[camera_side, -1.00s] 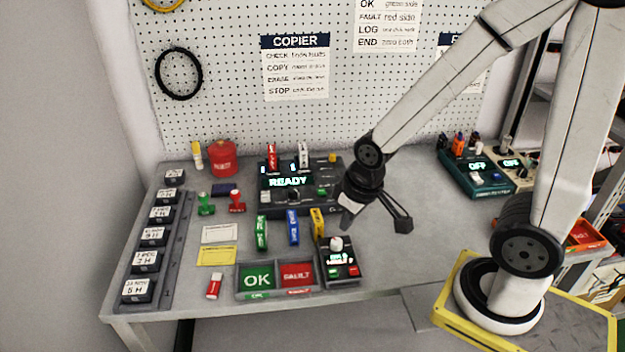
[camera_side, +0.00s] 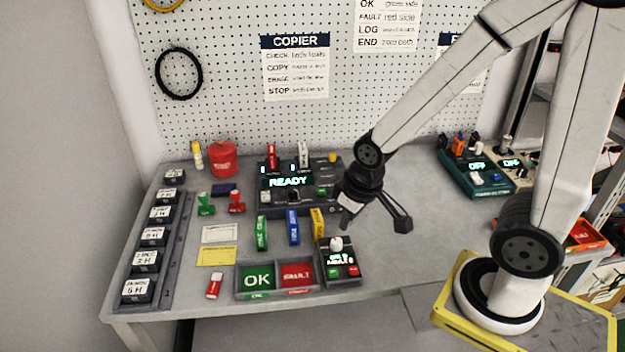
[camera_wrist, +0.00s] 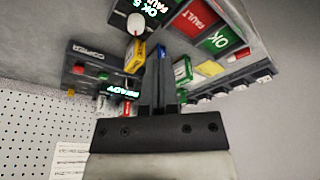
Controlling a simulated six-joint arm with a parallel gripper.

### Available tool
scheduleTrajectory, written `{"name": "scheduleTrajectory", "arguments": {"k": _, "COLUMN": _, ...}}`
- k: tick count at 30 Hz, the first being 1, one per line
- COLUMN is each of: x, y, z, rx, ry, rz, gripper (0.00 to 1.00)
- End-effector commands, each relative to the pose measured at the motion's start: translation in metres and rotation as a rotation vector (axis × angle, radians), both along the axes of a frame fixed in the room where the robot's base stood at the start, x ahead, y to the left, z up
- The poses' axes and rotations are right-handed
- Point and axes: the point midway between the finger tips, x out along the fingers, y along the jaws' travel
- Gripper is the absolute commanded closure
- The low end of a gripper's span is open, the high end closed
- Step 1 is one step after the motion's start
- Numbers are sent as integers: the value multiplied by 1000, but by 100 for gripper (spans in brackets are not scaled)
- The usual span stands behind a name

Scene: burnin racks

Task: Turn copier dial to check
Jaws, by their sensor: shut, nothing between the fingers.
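The copier (camera_side: 330,190) is a dark box at the back of the bench, with a lit display reading READY. A red and a white stick stand upright in its top. A small dark knob (camera_side: 293,196) on its front looks like the dial; its setting is too small to read. The copier (camera_wrist: 85,58) also shows at the left of the wrist view, upside down, and I cannot make out the dial there. My gripper (camera_side: 346,222) is shut and empty, in front of and to the right of the copier. Its fingers (camera_wrist: 161,80) show together in the wrist view.
Green, blue (camera_side: 293,228) and yellow (camera_side: 318,224) sticks stand in front of the copier. OK and FAULT trays (camera_side: 268,296) and a small device with a white knob (camera_side: 337,243) are at the front edge. Red and green stamps stand left.

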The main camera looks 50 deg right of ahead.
Motion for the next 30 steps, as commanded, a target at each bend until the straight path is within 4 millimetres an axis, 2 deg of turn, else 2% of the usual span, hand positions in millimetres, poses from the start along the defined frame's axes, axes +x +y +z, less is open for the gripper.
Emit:
{"name": "scheduleTrajectory", "arguments": {"k": 1, "x": 0, "y": 0, "z": 0, "rx": 0, "ry": 0, "rz": 0, "gripper": 90}}
{"name": "scheduleTrajectory", "arguments": {"k": 8, "x": 9, "y": -1, "z": 1, "rx": -18, "ry": 9, "rz": 51, "gripper": 17}}
{"name": "scheduleTrajectory", "arguments": {"k": 14, "x": 40, "y": -7, "z": 2, "rx": -83, "ry": 44, "rz": 234, "gripper": 17}}
{"name": "scheduleTrajectory", "arguments": {"k": 30, "x": 166, "y": -48, "z": -12, "rx": -350, "ry": 262, "rz": 1017, "gripper": 17}}
